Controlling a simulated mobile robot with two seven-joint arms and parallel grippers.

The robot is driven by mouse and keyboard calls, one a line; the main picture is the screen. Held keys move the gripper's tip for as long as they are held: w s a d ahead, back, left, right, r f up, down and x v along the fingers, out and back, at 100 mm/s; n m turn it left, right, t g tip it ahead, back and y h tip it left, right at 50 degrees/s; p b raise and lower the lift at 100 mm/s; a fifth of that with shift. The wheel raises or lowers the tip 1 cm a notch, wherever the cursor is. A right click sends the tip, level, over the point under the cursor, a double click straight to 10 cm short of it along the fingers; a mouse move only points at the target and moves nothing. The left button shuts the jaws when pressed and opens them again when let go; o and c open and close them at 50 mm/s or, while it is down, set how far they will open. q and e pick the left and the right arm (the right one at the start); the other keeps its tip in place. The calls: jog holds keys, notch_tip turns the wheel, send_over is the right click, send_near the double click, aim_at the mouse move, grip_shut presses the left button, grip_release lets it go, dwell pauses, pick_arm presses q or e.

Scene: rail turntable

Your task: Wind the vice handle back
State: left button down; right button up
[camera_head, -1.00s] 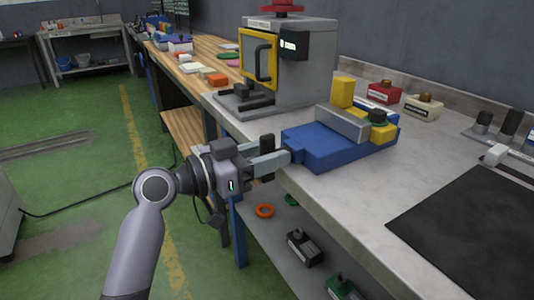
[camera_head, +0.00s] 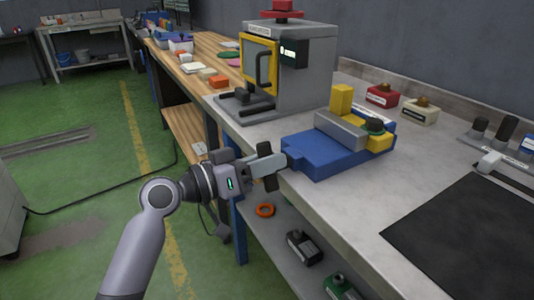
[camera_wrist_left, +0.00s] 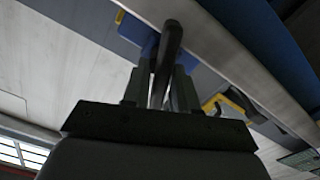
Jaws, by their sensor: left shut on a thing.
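The blue vice (camera_head: 325,153) lies on the grey bench top, its near end at the front edge. It has a grey jaw block (camera_head: 340,131) and yellow parts, one standing upright (camera_head: 341,99). My left gripper (camera_head: 272,163) is at the vice's near end, just off the bench edge. In the left wrist view a dark bar, the vice handle (camera_wrist_left: 171,42), runs between the two fingers, which are shut on it. My right gripper is in neither view.
A grey press-like machine (camera_head: 303,70) with a yellow-framed door stands behind the vice. Red (camera_head: 382,96) and cream (camera_head: 420,112) boxes sit at the back. A black mat (camera_head: 470,235) lies right. A lower shelf holds an orange ring (camera_head: 265,210).

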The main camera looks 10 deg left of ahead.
pick_arm(q)
jog(key=shift+w+n+p, duration=0.1)
jog(key=shift+n+p, duration=0.6)
jog(key=shift+n, duration=0.5)
jog(key=shift+f, duration=0.1)
jog(key=c, duration=1.1)
grip_release()
jog(key=shift+a, duration=0.1)
jog(key=v, duration=0.7)
